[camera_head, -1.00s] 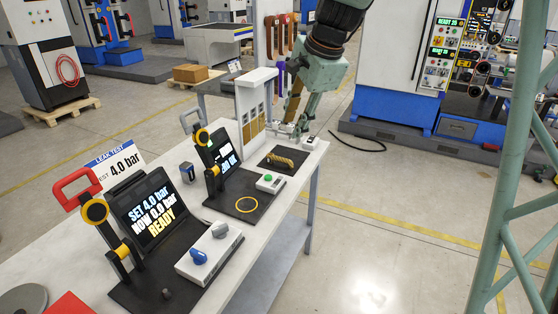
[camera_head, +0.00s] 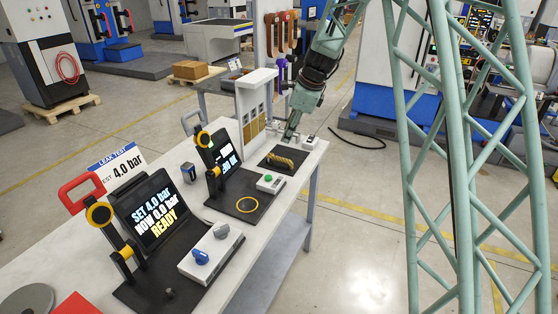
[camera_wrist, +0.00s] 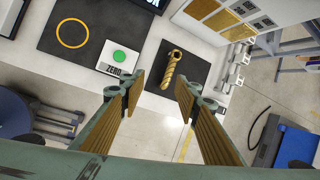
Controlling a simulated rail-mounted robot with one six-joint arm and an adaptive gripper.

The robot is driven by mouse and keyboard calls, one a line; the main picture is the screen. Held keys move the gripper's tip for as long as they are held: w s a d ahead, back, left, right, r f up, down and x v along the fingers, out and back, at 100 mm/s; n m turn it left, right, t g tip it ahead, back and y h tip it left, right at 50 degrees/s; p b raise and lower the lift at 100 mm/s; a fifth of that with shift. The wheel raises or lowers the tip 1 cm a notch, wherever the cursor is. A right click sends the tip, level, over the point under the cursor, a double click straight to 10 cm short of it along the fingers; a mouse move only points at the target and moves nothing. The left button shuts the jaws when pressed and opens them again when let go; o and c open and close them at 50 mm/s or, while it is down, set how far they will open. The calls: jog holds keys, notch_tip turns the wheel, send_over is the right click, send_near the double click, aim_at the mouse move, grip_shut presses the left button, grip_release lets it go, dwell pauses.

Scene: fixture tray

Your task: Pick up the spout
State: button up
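A brass twisted piece with a ring at one end, the only thing here that looks like the spout (camera_head: 281,160), lies flat on a dark mat (camera_head: 270,155) at the far end of the white bench. In the wrist view the spout (camera_wrist: 170,72) lies with its ring end away from my fingers. My gripper (camera_head: 289,138) is above the bench at the mat's far edge. In the wrist view my gripper (camera_wrist: 158,92) is open and empty, one finger either side of the spout's line and apart from it. The height of the gap cannot be told.
A white box with a green button (camera_head: 269,183) stands close to the mat. A black base with a yellow ring (camera_head: 246,205) is nearer. A white upright panel (camera_head: 250,105) rises at the bench's back edge, with small grey fixtures (camera_wrist: 224,80) near it.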

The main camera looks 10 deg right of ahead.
jog(key=w+d+f+m, duration=0.1)
jog(key=w+f+m, duration=0.1)
jog(key=w+f, duration=0.3)
jog(key=shift+w+d+f+m+p, duration=0.2)
jog(key=shift+w+f+m+p, duration=0.15)
jog(key=shift+f, duration=0.25)
jog(key=shift+f, duration=0.2)
send_over(280, 158)
jog(key=s, duration=0.2)
jog(key=shift+w+d+f+b, duration=0.1)
jog(key=shift+d+f+b, duration=0.05)
jog(key=shift+f, duration=1.1)
jog(key=shift+w+d+f+b, duration=0.1)
jog(key=shift+d+f+b, duration=0.05)
jog(key=shift+f, duration=1.05)
jog(key=shift+d+f+b, duration=0.15)
jog(key=shift+f, duration=1.1)
jog(key=shift+f, duration=0.1)
jog(key=shift+b+x, duration=0.5)
jog(key=shift+x, duration=2.05)
jog(key=shift+s, duration=0.1)
jog(key=c, duration=1)
